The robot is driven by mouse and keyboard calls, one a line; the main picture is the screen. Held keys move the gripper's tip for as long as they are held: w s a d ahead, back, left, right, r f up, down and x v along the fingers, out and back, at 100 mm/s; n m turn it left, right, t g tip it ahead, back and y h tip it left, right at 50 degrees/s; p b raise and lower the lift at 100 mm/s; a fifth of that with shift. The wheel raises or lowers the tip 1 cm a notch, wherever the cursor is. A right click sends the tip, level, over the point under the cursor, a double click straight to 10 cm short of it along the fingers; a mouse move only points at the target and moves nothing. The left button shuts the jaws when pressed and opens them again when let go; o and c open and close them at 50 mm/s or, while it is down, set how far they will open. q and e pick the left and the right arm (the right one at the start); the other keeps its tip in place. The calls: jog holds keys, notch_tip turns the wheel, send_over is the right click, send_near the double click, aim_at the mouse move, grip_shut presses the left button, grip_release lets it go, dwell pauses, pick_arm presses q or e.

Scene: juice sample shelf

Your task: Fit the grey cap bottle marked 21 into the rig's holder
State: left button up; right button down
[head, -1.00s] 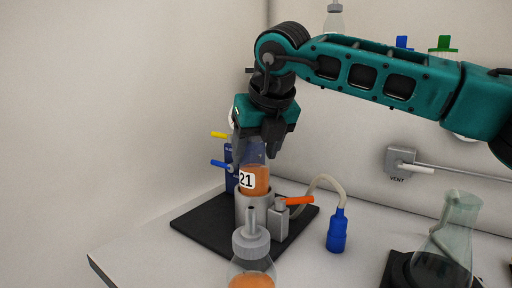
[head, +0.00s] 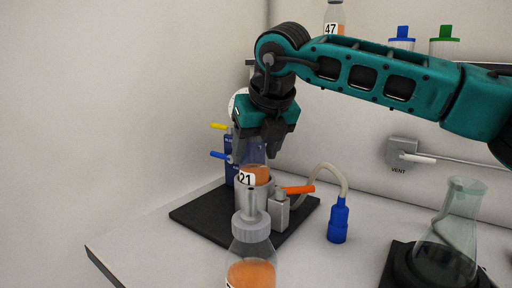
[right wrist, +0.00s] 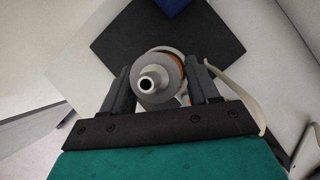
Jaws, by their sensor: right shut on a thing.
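The bottle marked 21 (head: 259,175) holds orange juice and is upright, with its lower part inside the rig's grey cylindrical holder (head: 243,200). My right gripper (head: 262,146) is shut on this bottle from above, near its top. In the right wrist view the grey cap with its nozzle (right wrist: 158,82) shows between the two fingers (right wrist: 163,88). The holder is partly hidden by a nearer bottle, so I cannot tell whether bottle 21 rests on the bottom. My left gripper is not in view.
The rig has a black base (head: 205,218), an orange lever (head: 299,190) and a hose to a blue fitting (head: 338,222). A grey-capped bottle (head: 251,262) stands close in front. A glass flask (head: 452,225) is at right. Bottle 47 (head: 335,18) is on the back shelf.

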jog(key=shift+f+b, duration=0.65)
jog(key=shift+f, duration=0.15)
jog(key=shift+c, duration=0.9)
grip_release()
